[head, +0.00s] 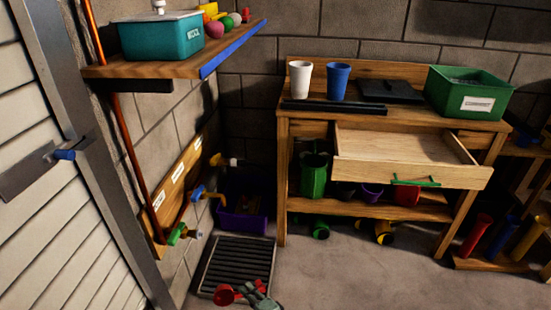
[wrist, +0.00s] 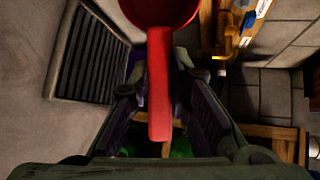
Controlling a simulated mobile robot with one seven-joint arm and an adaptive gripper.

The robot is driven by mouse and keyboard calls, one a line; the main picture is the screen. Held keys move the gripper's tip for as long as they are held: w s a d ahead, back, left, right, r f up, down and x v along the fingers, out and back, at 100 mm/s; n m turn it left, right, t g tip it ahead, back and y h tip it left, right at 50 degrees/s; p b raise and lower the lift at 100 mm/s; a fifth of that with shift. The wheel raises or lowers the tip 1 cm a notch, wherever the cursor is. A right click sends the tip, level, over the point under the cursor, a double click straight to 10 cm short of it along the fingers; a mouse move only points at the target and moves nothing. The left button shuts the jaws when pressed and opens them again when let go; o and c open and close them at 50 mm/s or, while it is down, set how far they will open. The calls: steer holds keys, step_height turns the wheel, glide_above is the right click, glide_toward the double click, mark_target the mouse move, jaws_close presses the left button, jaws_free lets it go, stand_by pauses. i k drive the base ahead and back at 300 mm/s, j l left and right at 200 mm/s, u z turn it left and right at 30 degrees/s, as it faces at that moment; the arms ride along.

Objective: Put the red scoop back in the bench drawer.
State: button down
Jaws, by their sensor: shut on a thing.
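The red scoop (head: 226,295) is at the bottom middle of the head view, in front of the dark floor grate. My gripper (head: 256,287) is beside it, partly cut off by the lower edge. In the wrist view the scoop's red handle (wrist: 160,85) lies between the fingers of my gripper (wrist: 160,92), which is shut on it. The scoop's bowl is cut off at the top of that view. The bench drawer (head: 400,152) is pulled out at the right, with a green handle (head: 416,182). Its visible pale floor looks bare.
The wooden bench (head: 283,180) holds white and blue cups, dark trays and a green bin (head: 470,97). Low shelves hold colored containers. A wall shelf (head: 180,66) juts out at upper left, above a rail with colored taps. The floor before the bench is clear.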

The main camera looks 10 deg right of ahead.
mark_target(378, 157)
steer(key=i+j+z, duration=0.1)
steer(key=i, duration=0.25)
steer(key=i+j+z, duration=0.1)
steer(key=i+j, duration=0.25)
steer(key=z, duration=1.3)
